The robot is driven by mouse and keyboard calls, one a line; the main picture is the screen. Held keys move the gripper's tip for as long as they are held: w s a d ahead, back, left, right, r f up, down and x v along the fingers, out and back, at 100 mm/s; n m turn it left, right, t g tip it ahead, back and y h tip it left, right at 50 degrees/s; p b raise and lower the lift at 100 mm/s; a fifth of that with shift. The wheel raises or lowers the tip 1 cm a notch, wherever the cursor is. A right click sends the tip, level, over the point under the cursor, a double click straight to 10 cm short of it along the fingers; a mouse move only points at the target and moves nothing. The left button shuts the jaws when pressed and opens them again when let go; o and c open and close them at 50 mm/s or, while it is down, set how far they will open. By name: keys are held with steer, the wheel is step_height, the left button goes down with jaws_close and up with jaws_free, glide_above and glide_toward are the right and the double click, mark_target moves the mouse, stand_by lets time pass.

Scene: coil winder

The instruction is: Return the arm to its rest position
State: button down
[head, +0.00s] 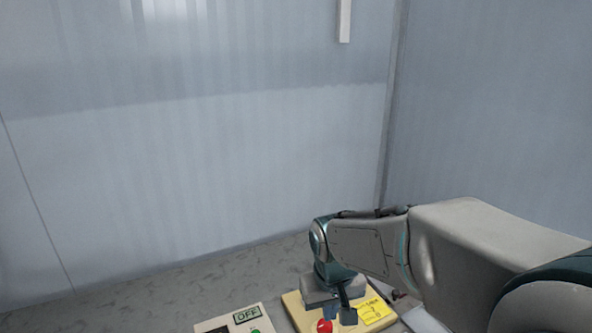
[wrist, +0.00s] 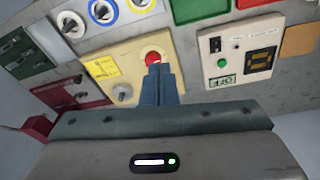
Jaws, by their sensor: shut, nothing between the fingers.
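My arm reaches in from the right in the head view and bends down toward a yellow panel (head: 299,314). My gripper (wrist: 157,70) is shut and empty, with its blue fingertips together. In the wrist view the tips overlap the lower edge of a red button (wrist: 153,57) on the yellow panel (wrist: 126,64); I cannot tell whether they touch it. The red button also shows in the head view (head: 324,326), beside the gripper, near the bottom edge.
A pale control box (wrist: 240,50) with an "OFF" label and green button stands beside the yellow panel. Grey walls (head: 200,170) enclose the place; the space above the panels is clear.

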steer(key=s+d+r+m+t, duration=0.1)
steer(key=s+d+r+m, duration=0.1)
steer(key=s+d, duration=0.6)
steer(key=shift+s+d+r+m+t, duration=0.25)
steer(key=shift+s+r, duration=0.55)
steer(key=shift+s, duration=1)
